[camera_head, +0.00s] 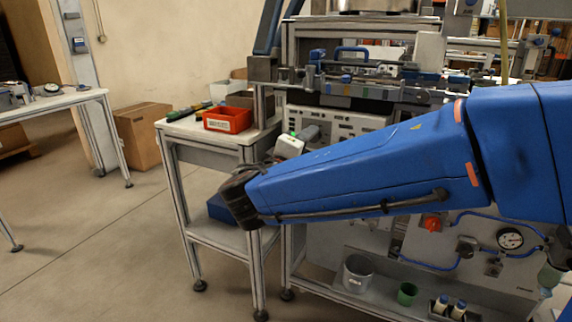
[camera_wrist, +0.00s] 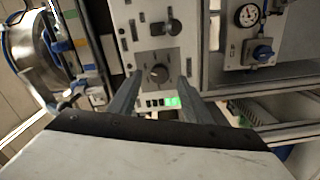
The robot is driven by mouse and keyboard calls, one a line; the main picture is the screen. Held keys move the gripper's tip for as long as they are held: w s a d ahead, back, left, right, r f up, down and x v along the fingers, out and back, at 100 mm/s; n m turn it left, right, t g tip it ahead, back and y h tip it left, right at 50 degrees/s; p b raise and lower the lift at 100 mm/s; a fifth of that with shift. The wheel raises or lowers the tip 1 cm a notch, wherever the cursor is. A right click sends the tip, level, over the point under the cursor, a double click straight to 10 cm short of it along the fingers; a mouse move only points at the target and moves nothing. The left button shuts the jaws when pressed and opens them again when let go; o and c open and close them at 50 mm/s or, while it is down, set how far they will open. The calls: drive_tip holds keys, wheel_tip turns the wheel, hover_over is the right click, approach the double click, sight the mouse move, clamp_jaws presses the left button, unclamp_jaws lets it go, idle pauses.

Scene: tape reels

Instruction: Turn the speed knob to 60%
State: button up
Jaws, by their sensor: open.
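A dark round knob (camera_wrist: 158,74) sits on a light control panel (camera_wrist: 143,47) in the wrist view, with scale markings around it too small to read. My gripper (camera_wrist: 159,82) is open, its two grey fingers on either side of the knob in the picture. I cannot tell whether they touch it or how far off it is. In the head view my gripper (camera_head: 308,133) shows small beyond my blue arm, in front of the machine's light panel (camera_head: 345,122). The knob cannot be made out there.
Small dark switches and a green lit indicator (camera_wrist: 172,101) lie just below the knob. In the head view, a red bin (camera_head: 228,120) stands on the side table; open floor lies left.

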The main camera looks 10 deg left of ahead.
drive_tip(key=v, duration=1.5)
drive_tip(key=shift+w+d, duration=0.1)
drive_tip(key=shift+d, duration=0.05)
drive_tip(key=w+d+f+m+g+h, duration=0.15)
drive_tip(key=d+f+g, duration=0.25)
drive_tip(key=d, duration=0.8)
drive_tip(key=d+f+m+g+h, duration=0.15)
drive_tip(key=d+f+g, duration=0.25)
drive_tip(key=d, duration=0.7)
drive_tip(key=s+d+f+m+g+y, duration=0.4)
drive_tip(key=s+d+f+m+y, duration=0.3)
drive_tip(key=s, duration=0.8)
drive_tip(key=d+f+y, duration=0.2)
drive_tip(key=d+f, duration=0.2)
drive_tip(key=d, duration=0.1)
drive_tip(key=shift+d+f+m, duration=0.2)
drive_tip(key=shift+f+m, duration=0.2)
